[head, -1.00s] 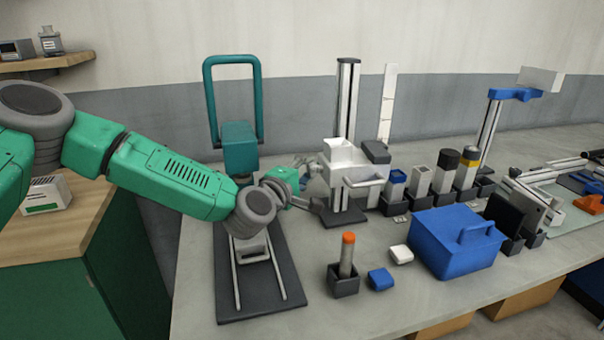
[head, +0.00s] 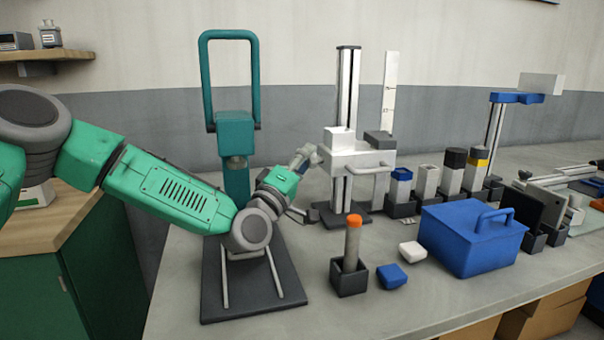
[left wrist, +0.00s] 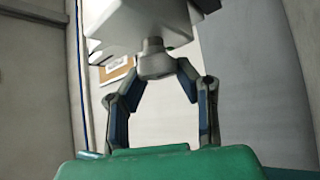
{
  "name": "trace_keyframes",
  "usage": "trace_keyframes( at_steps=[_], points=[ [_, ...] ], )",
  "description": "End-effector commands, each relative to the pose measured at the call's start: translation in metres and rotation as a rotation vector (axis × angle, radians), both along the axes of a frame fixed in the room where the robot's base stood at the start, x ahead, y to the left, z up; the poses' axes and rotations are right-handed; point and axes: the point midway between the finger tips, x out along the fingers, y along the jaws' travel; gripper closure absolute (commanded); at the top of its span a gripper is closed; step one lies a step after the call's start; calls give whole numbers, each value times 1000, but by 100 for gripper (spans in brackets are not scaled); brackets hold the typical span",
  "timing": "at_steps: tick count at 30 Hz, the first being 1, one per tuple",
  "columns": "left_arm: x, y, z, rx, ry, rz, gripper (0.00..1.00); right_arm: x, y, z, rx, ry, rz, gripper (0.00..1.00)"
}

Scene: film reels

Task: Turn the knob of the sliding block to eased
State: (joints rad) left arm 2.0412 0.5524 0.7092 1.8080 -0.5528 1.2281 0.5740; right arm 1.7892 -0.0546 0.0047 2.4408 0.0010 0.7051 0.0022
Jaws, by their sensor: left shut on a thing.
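The sliding block (head: 352,160) is white, with a bar handle on its front, and sits on an upright metal column (head: 348,90) in the head view. My left gripper (head: 311,155) is at the left side of the block. In the left wrist view the two fingers of my left gripper (left wrist: 157,70) close on a grey rounded knob (left wrist: 154,58), which sticks out from the underside of the white block (left wrist: 135,22) as pictured. In the head view the knob is mostly hidden by the fingers. I cannot read any knob setting. My right gripper is not in view.
A teal press (head: 236,130) with a tall loop handle stands behind my left arm. An orange-topped cylinder (head: 352,240), a blue cap (head: 391,277), a white cap (head: 413,250) and a blue lidded box (head: 470,240) are in front. Several holders with cylinders stand right of the column.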

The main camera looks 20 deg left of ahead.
Motion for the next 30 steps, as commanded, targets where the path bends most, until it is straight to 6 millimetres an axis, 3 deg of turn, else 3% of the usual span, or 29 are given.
trace_keyframes(
  at_steps=[1,18,19,21,30],
  points=[
    [-4,-10,-15,23,14,-26,100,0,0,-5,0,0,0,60],
    [-3,-9,-12,41,-14,-24,100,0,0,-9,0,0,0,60],
    [-3,-9,-12,41,-14,-24,66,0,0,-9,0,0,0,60],
    [-3,-9,-12,40,-14,-23,50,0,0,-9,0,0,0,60],
    [-4,0,-7,29,-24,-14,50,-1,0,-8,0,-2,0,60]
  ],
)
